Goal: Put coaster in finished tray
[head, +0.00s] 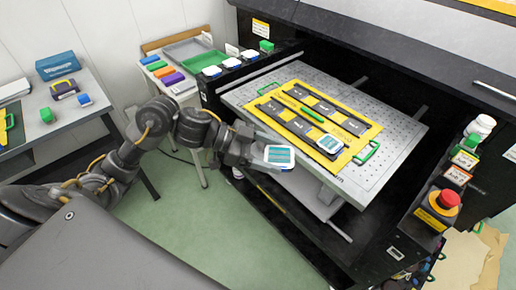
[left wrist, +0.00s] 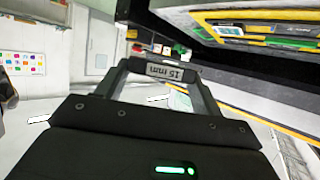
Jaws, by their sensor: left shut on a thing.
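My left gripper (head: 265,152) is shut on a coaster (head: 280,157), a white rounded square with a teal face. It holds the coaster in the air in front of the machine's perforated plate. A green tray (head: 203,63) and a grey tray (head: 184,49) lie on the small side table at the back; I cannot read which is the finished tray. My right gripper is not in view.
A similar coaster (head: 329,144) lies on the yellow fixture (head: 268,105) on the perforated plate (head: 395,135). Coloured blocks (head: 172,78) stand beside the trays. A red emergency button (head: 447,199) is at the right. Open floor lies below my left arm.

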